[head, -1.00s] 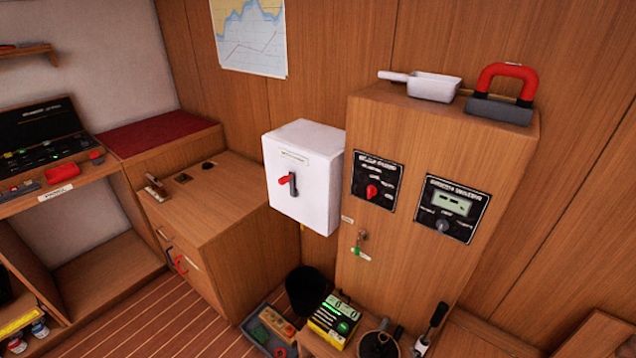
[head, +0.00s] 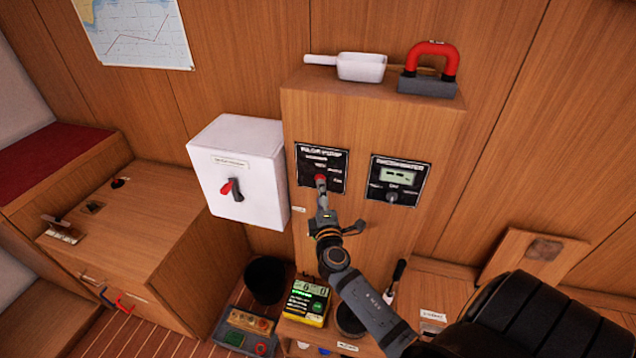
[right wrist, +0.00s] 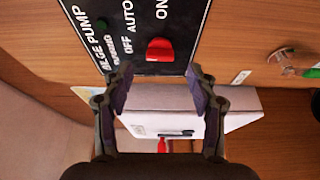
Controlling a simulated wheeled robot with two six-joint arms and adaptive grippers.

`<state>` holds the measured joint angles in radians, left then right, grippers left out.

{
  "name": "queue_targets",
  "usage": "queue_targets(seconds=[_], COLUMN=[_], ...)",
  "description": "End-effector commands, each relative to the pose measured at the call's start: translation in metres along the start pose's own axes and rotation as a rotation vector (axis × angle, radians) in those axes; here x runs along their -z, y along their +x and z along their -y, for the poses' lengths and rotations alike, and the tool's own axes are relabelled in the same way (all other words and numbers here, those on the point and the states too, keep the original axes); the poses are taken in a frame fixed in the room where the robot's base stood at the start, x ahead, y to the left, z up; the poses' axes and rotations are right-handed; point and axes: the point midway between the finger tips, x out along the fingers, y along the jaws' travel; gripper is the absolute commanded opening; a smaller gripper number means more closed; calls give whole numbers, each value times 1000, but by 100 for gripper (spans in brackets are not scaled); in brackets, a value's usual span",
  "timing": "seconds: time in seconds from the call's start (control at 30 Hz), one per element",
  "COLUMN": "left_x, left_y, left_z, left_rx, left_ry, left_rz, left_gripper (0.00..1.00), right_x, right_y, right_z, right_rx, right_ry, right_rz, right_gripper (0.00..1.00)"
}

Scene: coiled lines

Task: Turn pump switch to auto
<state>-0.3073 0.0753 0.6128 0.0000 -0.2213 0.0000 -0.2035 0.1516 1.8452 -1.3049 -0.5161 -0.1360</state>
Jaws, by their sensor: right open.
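The black bilge pump panel (head: 331,160) is on the front of the wooden cabinet. Its red switch knob (head: 320,179) is partly hidden by my right gripper (head: 322,191). In the right wrist view the red knob (right wrist: 160,49) shows near the OFF, AUTO and ON labels, with the panel (right wrist: 118,40) turned sideways. My right gripper (right wrist: 160,76) is open, its two fingers apart and empty, with the knob just beyond and between the tips. I cannot tell whether they touch the panel, or which label the knob points to. My left gripper is not in view.
A white box (head: 236,172) with a red-and-black lever stands left of the panel. A second black panel (head: 400,180) with a display and grey knob is to the right. A scoop (head: 360,67) and red-handled block (head: 430,70) lie on top.

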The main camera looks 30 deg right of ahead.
Motion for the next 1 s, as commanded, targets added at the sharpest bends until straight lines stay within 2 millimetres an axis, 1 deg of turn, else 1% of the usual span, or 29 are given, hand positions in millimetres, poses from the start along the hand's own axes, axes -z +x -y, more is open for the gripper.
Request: queue_targets(seconds=[0.03,0.1,0.23,0.33,0.57,0.67,0.9,0.97,1.0], left_x=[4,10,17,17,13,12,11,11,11], left_y=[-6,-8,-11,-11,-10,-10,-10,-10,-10], left_z=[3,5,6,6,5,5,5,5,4], left_rx=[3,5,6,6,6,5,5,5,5], left_ry=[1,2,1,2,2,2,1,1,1], left_rz=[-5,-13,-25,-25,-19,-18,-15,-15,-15], left_gripper=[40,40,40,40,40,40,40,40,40], right_x=[0,0,0,0,0,0,0,0,0], right_y=[11,23,37,42,42,42,42,42,42], right_z=[-4,-3,-1,0,1,1,1,1,1], right_rx=[-1,0,0,1,1,1,2,2,2], right_ry=[-2,-1,-1,0,0,1,1,1,1], right_rz=[1,1,0,0,0,0,0,0,0], right_gripper=[58,58,58,58,58,46,14,6,4])
